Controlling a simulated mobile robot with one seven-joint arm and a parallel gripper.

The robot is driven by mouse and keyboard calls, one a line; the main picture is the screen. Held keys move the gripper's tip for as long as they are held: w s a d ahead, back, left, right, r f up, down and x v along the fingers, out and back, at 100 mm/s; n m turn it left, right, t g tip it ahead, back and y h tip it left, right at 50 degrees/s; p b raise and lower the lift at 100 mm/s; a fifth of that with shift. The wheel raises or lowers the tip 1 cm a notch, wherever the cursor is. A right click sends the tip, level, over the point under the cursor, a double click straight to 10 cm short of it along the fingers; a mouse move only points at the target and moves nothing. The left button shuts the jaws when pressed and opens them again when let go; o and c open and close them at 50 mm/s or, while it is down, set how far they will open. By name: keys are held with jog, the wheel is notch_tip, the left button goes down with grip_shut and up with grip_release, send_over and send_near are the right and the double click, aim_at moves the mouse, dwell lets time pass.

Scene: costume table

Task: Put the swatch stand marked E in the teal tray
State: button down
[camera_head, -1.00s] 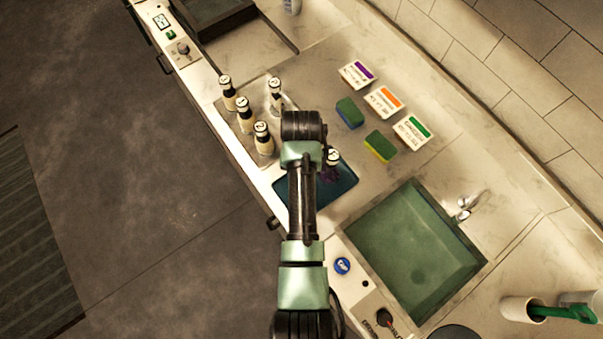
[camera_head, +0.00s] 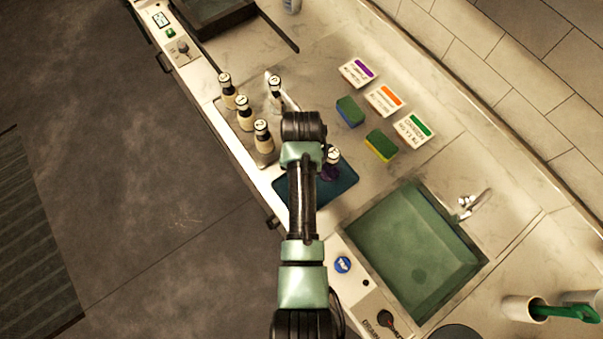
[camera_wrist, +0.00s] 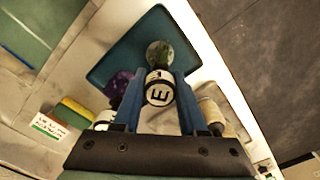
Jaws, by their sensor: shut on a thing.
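The swatch stand marked E (camera_wrist: 159,90) is between the blue fingers of my gripper (camera_wrist: 161,78) in the wrist view, its lettered top facing the camera. A mottled green round part shows at its far end. The teal tray (camera_wrist: 108,62) lies behind and below it; whether the stand touches the tray I cannot tell. The tray (camera_head: 345,182) also shows in the head view, partly covered by my arm, which hides the gripper and the E stand. Another stand (camera_head: 332,157) with a purple lower part is at the tray, right of my arm.
Several similar stands (camera_head: 244,113) stand on a board left of my arm. Two sponges (camera_head: 380,145) and several colour-striped cards (camera_head: 415,130) lie to the right. A green sink (camera_head: 415,250) with a tap is at the lower right.

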grip_release()
dwell(0.4)
jog(key=shift+r+p, duration=3.5)
jog(key=shift+p, duration=0.05)
